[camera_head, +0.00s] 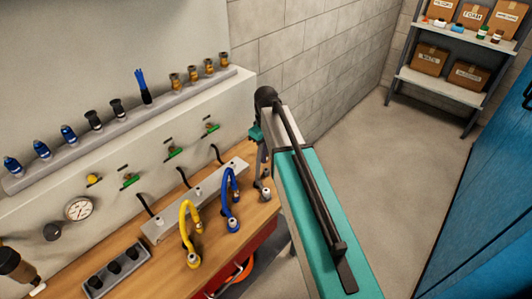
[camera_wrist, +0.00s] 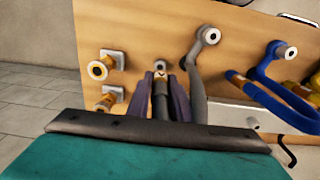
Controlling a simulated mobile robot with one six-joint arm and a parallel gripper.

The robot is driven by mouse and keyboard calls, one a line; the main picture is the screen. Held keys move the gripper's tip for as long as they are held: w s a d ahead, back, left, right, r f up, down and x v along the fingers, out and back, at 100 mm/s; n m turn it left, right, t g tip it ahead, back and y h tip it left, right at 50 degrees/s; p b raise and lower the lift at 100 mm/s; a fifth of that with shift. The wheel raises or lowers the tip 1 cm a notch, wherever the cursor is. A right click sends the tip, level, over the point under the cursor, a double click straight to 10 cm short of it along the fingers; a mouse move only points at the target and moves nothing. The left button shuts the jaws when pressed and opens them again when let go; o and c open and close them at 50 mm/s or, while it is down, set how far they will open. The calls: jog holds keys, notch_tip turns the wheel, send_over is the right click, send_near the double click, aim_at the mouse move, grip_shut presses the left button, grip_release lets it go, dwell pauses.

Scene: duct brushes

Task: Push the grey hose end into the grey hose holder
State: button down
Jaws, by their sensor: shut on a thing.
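In the wrist view, my gripper (camera_wrist: 161,82) has its dark fingers closed around a dark grey, upright piece, which I take to be the grey hose end (camera_wrist: 160,100). A small round grey fitting (camera_wrist: 160,63) shows just beyond the fingertips; I cannot tell whether it is the holder or touches the hose end. A grey hose (camera_wrist: 197,82) curves beside the right finger, up to a ringed fitting (camera_wrist: 208,37). In the head view, my arm hides most of my gripper. A small pale fitting (camera_head: 265,194) stands on the bench near it.
On the wooden bench (camera_head: 165,270), a yellow hose (camera_head: 185,220) and a blue hose (camera_head: 228,195) arch left of my arm. Two brass fittings (camera_wrist: 97,70) (camera_wrist: 108,101) are left of my gripper. Open floor (camera_head: 385,160) lies right.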

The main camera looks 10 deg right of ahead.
jog(key=b, duration=0.2)
send_over(266, 170)
jog(key=shift+f, duration=2.05)
dwell(0.9)
jog(key=shift+f, duration=0.55)
dwell(0.4)
jog(key=c, duration=1.5)
grip_release()
jog(key=shift+r, duration=0.15)
jog(key=shift+r+b, duration=2.2)
jog(key=shift+r, duration=4.6)
jog(key=shift+f, duration=0.1)
